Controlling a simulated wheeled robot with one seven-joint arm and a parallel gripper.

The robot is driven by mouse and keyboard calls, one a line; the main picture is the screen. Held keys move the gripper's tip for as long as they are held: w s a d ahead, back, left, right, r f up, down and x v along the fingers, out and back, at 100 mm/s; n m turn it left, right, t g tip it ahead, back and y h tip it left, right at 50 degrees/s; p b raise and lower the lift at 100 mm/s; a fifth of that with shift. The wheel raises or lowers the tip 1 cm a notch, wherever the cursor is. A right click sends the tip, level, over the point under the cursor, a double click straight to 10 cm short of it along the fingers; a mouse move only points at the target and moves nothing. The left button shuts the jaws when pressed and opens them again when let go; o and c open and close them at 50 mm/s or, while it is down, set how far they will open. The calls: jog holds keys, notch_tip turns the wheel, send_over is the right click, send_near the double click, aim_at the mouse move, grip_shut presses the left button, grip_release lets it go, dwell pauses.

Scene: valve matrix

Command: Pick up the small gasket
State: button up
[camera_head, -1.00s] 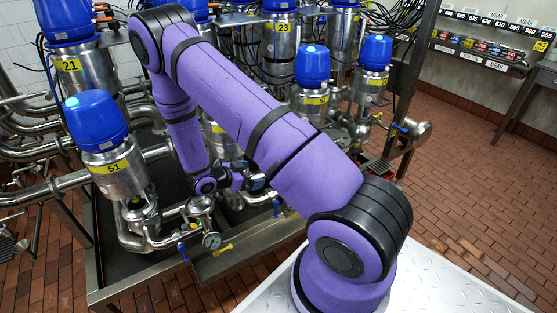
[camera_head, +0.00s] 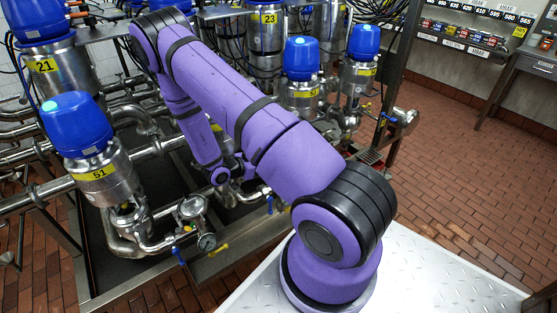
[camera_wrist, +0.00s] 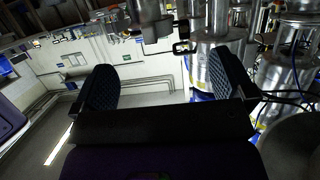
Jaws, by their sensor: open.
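I cannot make out the small gasket in either view. My gripper (camera_wrist: 165,80) is open and empty in the wrist view, with its two dark ribbed fingers wide apart. Steel valve bodies and pipes show behind the right finger, and a pale wall shows between the fingers. In the head view my purple arm reaches in among the valves, and its far end is low beside the pipework, partly hidden by the arm itself.
More valves (camera_head: 302,75) stand behind. A shelf of labelled bins (camera_head: 465,35) and a side table (camera_head: 530,62) are at the back right. The brick floor (camera_head: 450,150) right is clear.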

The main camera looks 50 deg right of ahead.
jog(key=shift+r+x, duration=0.25)
jog(key=shift+x, duration=1.3)
jog(key=shift+r+x, duration=0.2)
jog(key=shift+x, duration=1.4)
jog(key=shift+d, duration=0.15)
jog(key=c, duration=0.8)
